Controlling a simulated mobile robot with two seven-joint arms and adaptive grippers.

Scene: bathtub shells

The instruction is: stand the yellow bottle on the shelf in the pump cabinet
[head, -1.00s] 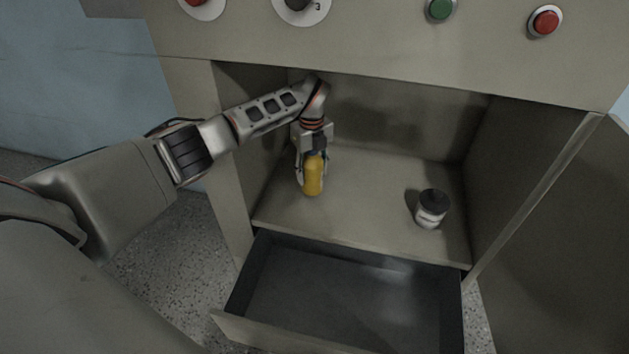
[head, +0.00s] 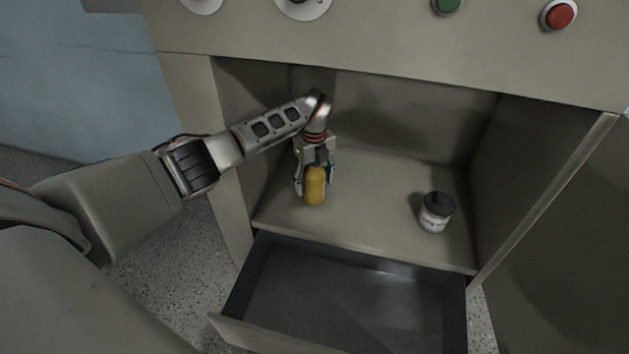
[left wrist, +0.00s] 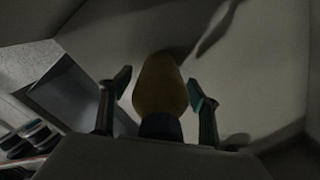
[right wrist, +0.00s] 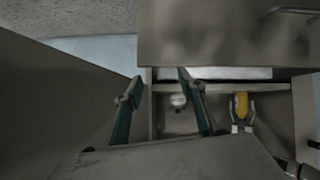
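The yellow bottle (head: 316,187) is on the left part of the cabinet shelf (head: 370,215) and looks upright, its dark cap toward my left gripper. My left gripper (head: 314,188) reaches down over it from above. In the left wrist view its fingers stand on either side of the bottle (left wrist: 160,85), with a narrow gap to each side, so it looks open around it. Whether the base rests fully on the shelf is hard to tell. My right gripper (right wrist: 160,100) is open and empty, outside the cabinet. The bottle also shows in the right wrist view (right wrist: 241,105).
A white jar with a dark lid (head: 436,212) stands on the shelf to the right. An empty open drawer (head: 345,300) juts out below the shelf. The cabinet door (head: 565,220) is open at the right. Buttons (head: 558,16) sit on the panel above.

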